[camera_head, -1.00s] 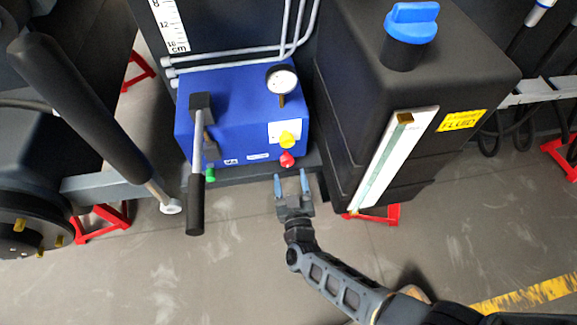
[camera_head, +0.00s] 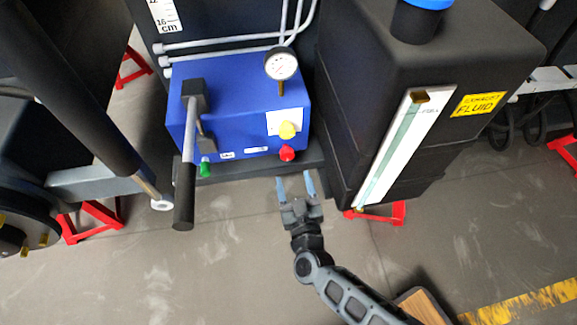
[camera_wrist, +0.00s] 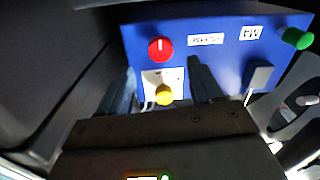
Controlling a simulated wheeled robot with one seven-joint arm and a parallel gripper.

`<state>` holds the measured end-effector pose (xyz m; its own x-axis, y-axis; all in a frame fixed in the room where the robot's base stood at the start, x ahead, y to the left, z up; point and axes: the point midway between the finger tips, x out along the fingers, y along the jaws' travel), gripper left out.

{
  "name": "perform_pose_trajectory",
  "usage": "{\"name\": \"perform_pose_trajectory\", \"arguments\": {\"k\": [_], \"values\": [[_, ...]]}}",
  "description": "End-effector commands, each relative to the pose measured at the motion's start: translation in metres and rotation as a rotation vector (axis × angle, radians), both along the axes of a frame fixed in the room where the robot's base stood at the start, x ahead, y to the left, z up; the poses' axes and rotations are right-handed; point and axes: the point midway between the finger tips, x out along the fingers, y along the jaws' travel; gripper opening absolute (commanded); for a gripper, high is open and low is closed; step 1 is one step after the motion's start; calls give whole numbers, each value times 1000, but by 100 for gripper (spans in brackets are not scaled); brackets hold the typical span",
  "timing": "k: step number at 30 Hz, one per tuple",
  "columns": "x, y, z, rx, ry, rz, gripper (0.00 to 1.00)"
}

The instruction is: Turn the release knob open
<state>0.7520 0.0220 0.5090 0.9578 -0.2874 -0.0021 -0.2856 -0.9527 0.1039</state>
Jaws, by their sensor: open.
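A blue box (camera_head: 235,100) carries a yellow knob (camera_head: 288,130), a red knob (camera_head: 287,153) just below it, and a green knob (camera_head: 205,167) at its lower left. Which of them is the release knob is not readable. My gripper (camera_head: 295,184) is open and empty, just below the red knob and apart from it in the head view. In the wrist view the picture is turned over: the red knob (camera_wrist: 160,48) sits above the yellow knob (camera_wrist: 165,95), both between the lines of the two fingers, and the green knob (camera_wrist: 297,38) is at the right.
A lever with a black handle (camera_head: 184,200) hangs at the box's left front. A dark tank (camera_head: 350,110) with a sight tube (camera_head: 405,140) stands close on the right. A gauge (camera_head: 281,64) tops the box. Bare floor (camera_head: 200,270) lies in front.

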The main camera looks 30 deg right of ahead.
Motion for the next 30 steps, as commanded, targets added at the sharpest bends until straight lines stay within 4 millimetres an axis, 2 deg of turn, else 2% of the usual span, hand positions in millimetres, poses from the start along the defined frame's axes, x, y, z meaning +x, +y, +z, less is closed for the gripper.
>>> {"name": "perform_pose_trajectory", "arguments": {"k": [5,18,23,30], "values": [[6,-2,2,4,-5,6,65],[65,-19,2,4,-5,6,65],[73,-22,3,4,-4,7,65],[74,-22,3,4,-4,6,65]]}}
